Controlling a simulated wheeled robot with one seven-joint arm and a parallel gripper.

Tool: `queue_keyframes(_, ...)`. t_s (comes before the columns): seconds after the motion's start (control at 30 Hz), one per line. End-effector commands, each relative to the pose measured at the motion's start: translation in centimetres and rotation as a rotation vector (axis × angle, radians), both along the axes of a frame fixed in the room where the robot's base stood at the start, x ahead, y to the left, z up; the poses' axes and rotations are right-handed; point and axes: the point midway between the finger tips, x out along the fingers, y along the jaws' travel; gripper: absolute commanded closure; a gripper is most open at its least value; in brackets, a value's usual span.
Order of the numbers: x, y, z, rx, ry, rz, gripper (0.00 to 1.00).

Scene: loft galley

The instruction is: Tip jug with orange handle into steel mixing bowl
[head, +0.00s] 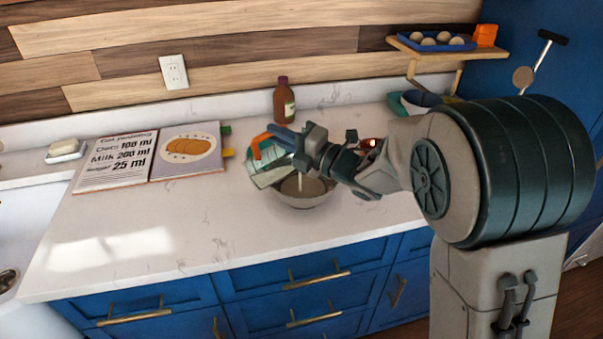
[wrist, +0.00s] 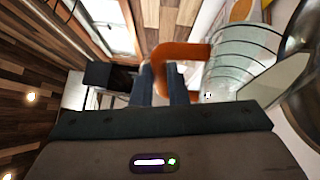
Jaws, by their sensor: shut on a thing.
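The clear jug (head: 271,172) with an orange handle (head: 259,148) is in my gripper (head: 276,138), tilted over the steel mixing bowl (head: 303,198) on the counter. A pale stream falls from the jug into the bowl, and pale liquid shows in the bowl. In the wrist view, the fingers (wrist: 164,86) of my gripper are shut on the orange handle (wrist: 180,52). The jug body (wrist: 240,58), with dark measuring lines, lies to the right of them. The bowl's curved side (wrist: 302,85) shows at the right edge. My arm hides part of the area right of the bowl.
An open recipe book (head: 152,160) lies left of the bowl. A brown bottle (head: 284,101) stands behind it. A shelf (head: 432,48) at the back right carries a blue tray with pale round things. The front left counter (head: 150,235) is clear.

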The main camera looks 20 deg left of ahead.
Motion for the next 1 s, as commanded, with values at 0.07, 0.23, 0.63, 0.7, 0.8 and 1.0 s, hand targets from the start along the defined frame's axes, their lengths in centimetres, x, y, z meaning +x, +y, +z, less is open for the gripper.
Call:
queue_keyframes(0.07,0.1,0.0,0.1,0.006,0.003,0.002,1.00)
queue_keyframes(0.23,0.3,-0.2,0.1,0.017,0.017,0.000,1.00)
queue_keyframes(0.63,0.7,-0.5,0.3,0.045,0.053,0.001,1.00)
queue_keyframes(0.7,0.7,-0.6,0.4,0.051,0.061,0.002,1.00)
queue_keyframes(0.8,0.8,-0.6,0.5,0.057,0.068,0.002,1.00)
queue_keyframes(1.0,-1.1,1.0,0.8,-0.040,-0.047,0.006,1.00)
